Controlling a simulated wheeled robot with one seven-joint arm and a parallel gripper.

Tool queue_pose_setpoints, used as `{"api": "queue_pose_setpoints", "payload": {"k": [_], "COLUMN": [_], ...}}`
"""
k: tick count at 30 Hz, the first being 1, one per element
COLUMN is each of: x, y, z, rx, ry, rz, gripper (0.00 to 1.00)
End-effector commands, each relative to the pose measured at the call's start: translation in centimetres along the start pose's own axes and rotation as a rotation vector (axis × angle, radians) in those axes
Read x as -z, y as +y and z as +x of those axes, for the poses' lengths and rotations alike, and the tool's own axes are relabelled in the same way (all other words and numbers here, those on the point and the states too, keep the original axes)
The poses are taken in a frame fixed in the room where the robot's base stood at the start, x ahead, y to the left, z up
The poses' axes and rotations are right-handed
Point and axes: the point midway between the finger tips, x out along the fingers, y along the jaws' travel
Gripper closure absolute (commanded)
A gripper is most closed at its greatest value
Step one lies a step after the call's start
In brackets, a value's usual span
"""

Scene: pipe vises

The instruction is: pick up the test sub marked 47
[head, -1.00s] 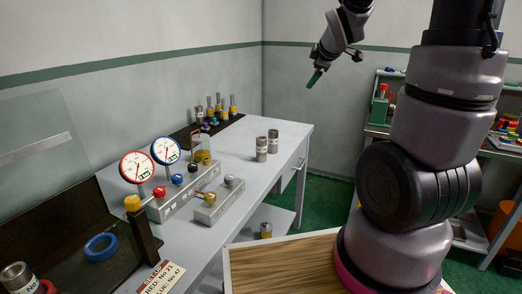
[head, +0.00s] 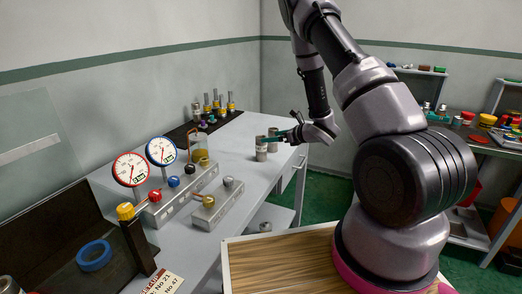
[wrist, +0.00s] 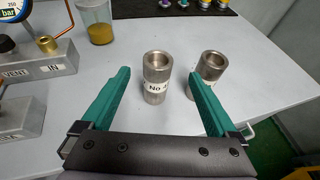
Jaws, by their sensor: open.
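Two grey metal test subs stand upright on the bench. In the wrist view the left sub (wrist: 156,78) has a white label reading "No 4", its end curved out of sight. The right sub (wrist: 209,70) has a label partly hidden by my right finger. In the head view the front sub (head: 261,148) and the rear sub (head: 273,141) stand close together near the bench's right edge. My gripper (wrist: 157,76), with teal fingers, is open and empty. The left sub appears between its fingertips; contact is not visible. In the head view my gripper (head: 284,137) is right beside the subs.
A gauge manifold (head: 172,198) and a smaller block (head: 217,205) stand left of the subs. A glass jar of yellowish liquid (wrist: 98,22) is beyond. A dark mat (head: 196,128) with several small fittings lies at the back. Bench is clear around the subs.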

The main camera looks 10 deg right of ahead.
Motion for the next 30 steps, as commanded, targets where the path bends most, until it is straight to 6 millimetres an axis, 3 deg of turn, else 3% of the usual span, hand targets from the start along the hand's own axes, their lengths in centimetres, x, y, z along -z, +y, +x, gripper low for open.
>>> {"api": "queue_pose_setpoints", "payload": {"k": [6, 14, 21, 30], "x": [0.0, 0.0, 0.0, -0.1], "y": [0.1, 0.2, 0.4, 0.3], "z": [3.6, 5.8, 9.3, 10.2], "rx": [-0.003, -0.002, -0.001, 0.000], "ry": [0.000, 0.000, -0.001, -0.001], "rz": [-0.001, 0.001, 0.001, 0.003], "gripper": [0.06, 0.06, 0.06, 0.06]}}
